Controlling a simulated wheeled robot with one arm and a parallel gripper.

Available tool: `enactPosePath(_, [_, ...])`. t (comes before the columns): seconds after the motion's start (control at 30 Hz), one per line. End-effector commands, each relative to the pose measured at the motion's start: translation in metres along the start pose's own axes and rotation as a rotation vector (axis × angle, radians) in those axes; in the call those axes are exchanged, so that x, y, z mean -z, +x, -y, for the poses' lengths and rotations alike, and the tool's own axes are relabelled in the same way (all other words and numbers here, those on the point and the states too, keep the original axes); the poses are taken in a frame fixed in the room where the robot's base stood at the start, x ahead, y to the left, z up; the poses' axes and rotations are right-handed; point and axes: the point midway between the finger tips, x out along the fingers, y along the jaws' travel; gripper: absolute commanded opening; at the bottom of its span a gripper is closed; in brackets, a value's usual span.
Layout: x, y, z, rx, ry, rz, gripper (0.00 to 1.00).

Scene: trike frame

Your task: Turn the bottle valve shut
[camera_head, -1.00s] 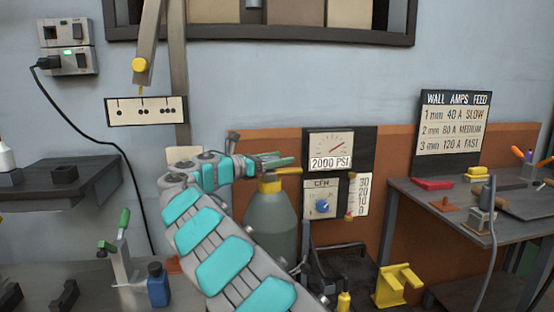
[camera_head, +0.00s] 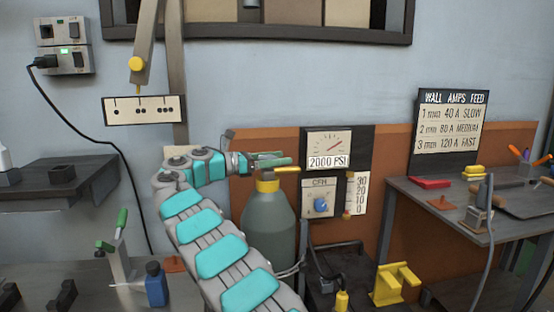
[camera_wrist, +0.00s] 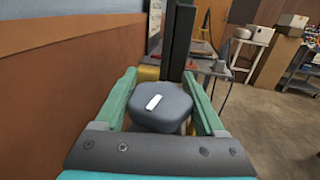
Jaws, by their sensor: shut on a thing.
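The grey-green gas bottle (camera_head: 268,230) stands upright against the orange wall panel, with a yellow collar (camera_head: 268,186) at its neck. In the wrist view the valve knob (camera_wrist: 162,107) is a rounded dark grey cap with a white mark on top. My gripper (camera_head: 270,160) is at the top of the bottle, its green fingers reaching in from the left. In the wrist view the fingers lie on both sides of the knob, shut on it. The head view hides most of the knob behind the fingers.
A pressure gauge (camera_head: 329,147) reading "2000 PSI" and a CFH panel (camera_head: 320,200) with a blue knob stand just right of the bottle. A table (camera_head: 410,190) with tools is further right. A dark shelf (camera_head: 90,190) is at left.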

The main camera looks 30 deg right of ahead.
Motion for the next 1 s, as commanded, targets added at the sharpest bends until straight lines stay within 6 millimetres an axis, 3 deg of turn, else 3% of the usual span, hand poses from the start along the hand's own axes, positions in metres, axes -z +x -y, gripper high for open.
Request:
enactPosePath(0.2, [0.000,0.001,0.000,0.001,-0.002,-0.001,0.16])
enactPosePath(0.23, [0.000,0.001,0.000,0.001,-0.002,-0.001,0.74])
enactPosePath(0.47, [0.000,0.001,0.000,0.000,-0.001,-0.001,1.00])
enactPosePath(0.77, [0.000,-0.003,0.000,-0.001,-0.001,-0.001,1.00])
enactPosePath(1.0, [0.002,-0.037,-0.002,-0.005,0.000,-0.003,1.00])
